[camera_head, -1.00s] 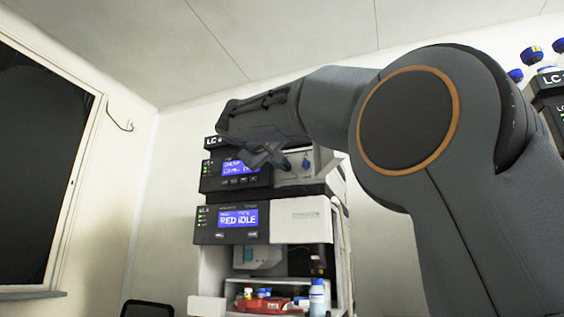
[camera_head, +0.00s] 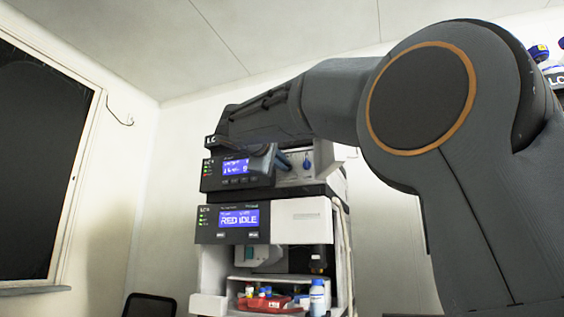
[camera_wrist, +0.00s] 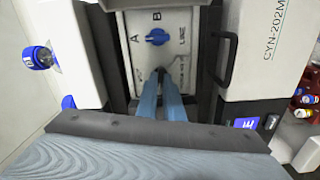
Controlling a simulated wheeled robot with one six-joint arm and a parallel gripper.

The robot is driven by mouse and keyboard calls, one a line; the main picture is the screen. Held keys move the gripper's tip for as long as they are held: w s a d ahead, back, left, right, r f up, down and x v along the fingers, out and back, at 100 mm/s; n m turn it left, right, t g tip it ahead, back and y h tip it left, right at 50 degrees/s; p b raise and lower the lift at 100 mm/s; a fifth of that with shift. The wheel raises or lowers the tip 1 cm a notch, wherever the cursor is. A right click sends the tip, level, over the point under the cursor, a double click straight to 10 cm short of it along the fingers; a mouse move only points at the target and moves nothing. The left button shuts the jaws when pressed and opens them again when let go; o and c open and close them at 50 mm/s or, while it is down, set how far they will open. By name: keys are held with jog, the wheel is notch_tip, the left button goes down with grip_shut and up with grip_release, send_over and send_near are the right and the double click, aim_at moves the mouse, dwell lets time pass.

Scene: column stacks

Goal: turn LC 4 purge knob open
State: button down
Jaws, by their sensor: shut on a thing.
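The LC 4 unit (camera_head: 236,172) is the upper module of the stack in the head view, with a lit blue display and a light front panel on its right. My gripper (camera_wrist: 161,80) is at that panel in the wrist view, its two blue-grey fingers shut on a small knob whose body is mostly hidden between the fingertips. I take it for the purge knob; its turn angle cannot be seen. Just beyond it is a blue selector knob (camera_wrist: 157,37) between the marks A and LINE, apart from the fingers. My gripper's fingers also show in the head view (camera_head: 283,161).
A dark bar handle (camera_wrist: 224,58) stands out beside the panel in the wrist view. An open bay below holds a red tray (camera_head: 262,303) and a blue-capped bottle (camera_head: 317,297).

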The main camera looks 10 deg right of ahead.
dwell(0.4)
jog(key=c, duration=1.9)
grip_release()
jog(key=b+v, duration=0.1)
jog(key=v, duration=0.7)
jog(key=shift+b, duration=0.4)
jog(key=shift+w, duration=0.1)
